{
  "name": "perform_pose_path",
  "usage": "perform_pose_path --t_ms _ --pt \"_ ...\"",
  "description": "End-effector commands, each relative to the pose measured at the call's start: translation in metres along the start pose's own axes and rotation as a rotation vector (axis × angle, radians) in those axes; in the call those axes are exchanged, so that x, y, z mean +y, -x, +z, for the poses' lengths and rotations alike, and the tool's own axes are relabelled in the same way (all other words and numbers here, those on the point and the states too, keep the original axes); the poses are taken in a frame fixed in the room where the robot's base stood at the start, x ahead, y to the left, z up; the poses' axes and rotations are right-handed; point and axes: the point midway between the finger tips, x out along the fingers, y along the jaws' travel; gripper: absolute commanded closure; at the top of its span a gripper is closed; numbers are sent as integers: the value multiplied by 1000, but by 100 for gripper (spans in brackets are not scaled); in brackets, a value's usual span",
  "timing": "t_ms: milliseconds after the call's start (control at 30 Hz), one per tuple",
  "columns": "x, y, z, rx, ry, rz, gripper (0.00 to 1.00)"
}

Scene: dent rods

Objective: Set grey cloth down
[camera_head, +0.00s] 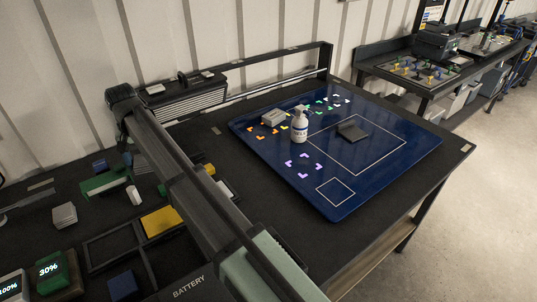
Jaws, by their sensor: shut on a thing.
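I cannot make out my gripper in the head view, nor anything held in it. No grey cloth can be identified for sure. A small dark grey piece (352,131) lies inside the large white outlined square on the blue mat (415,150); I cannot tell whether it is cloth. A light grey folded or stacked piece (64,215) lies on the dark bench at the left; its material is also unclear.
A white bottle (299,127) stands upright on the mat, with a pale box (273,117) beside it. Coloured corner marks surround bare spots. A dark beam (185,170) crosses diagonally left of the mat. The small front square (335,192) is empty.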

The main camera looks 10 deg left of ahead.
Motion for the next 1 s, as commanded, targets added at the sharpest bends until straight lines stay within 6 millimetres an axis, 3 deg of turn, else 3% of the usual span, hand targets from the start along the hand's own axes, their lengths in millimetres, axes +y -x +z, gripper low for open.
perform_pose_path --t_ms 33,500,1000 --pt "22 0 -5 0 -36 0 50" --pt "194 6 -31 1 -341 0 50" --pt "374 11 -17 0 -665 0 50"
